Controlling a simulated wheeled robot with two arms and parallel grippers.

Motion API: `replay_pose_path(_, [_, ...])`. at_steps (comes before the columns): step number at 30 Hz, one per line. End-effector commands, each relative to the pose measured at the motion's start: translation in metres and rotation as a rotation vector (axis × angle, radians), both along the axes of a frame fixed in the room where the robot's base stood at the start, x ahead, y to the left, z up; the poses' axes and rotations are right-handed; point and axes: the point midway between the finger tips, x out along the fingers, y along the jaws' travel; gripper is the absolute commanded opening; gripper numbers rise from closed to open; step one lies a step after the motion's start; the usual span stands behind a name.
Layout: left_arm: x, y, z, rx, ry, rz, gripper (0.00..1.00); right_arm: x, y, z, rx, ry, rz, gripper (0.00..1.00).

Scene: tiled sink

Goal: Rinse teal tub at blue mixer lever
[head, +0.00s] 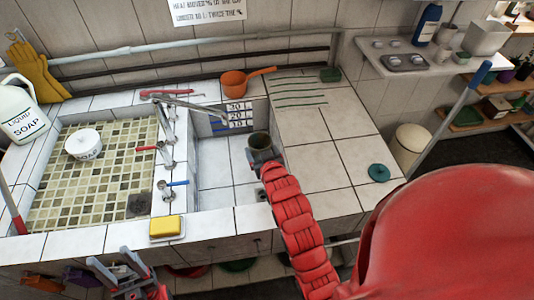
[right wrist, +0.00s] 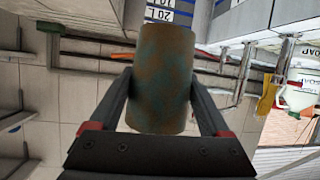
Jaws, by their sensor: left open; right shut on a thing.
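The teal tub (head: 260,141) is held upright over the right basin. In the right wrist view the tub (right wrist: 164,78) shows brown stains over teal patches. My right gripper (head: 264,157) is shut on it, one finger on each side. The mixer with the blue lever (head: 178,183) stands on the divider between the basins, left of and nearer than the tub. Its outlet is hard to make out. My left gripper (head: 122,266) is open and empty, below the sink's front edge at the lower left.
Mixers with red levers (head: 147,149) stand further back on the divider. A yellow sponge (head: 167,227) sits at its front end. A soap dish (head: 83,143) is in the left basin. An orange ladle (head: 235,84) lies behind. A teal lid (head: 378,173) lies on the right counter.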

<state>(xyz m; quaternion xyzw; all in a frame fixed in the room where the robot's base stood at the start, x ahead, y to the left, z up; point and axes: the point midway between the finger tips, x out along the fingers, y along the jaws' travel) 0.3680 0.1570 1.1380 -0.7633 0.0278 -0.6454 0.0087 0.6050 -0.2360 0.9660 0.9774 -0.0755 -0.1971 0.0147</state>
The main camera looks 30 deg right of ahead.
Motion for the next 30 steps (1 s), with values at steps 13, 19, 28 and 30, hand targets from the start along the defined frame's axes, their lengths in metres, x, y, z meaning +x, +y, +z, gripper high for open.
replay_pose_path(13, [0.0, 0.0, -0.012, 0.0, 0.0, 0.0, 0.55, 0.044, 0.025, -0.009, 0.001, -0.005, 0.002, 0.16])
replay_pose_path(19, [0.0, 0.0, -0.023, 0.0, 0.0, 0.0, 0.55, 0.063, 0.035, -0.017, 0.0, -0.004, 0.002, 0.16])
replay_pose_path(28, [0.0, 0.0, -0.04, 0.0, 0.0, 0.0, 0.55, 0.085, 0.047, -0.021, 0.002, 0.0, 0.001, 0.16])
replay_pose_path(30, [0.0, 0.0, -0.041, 0.0, 0.0, 0.0, 0.55, 0.088, 0.049, -0.021, 0.001, 0.0, 0.001, 0.16])
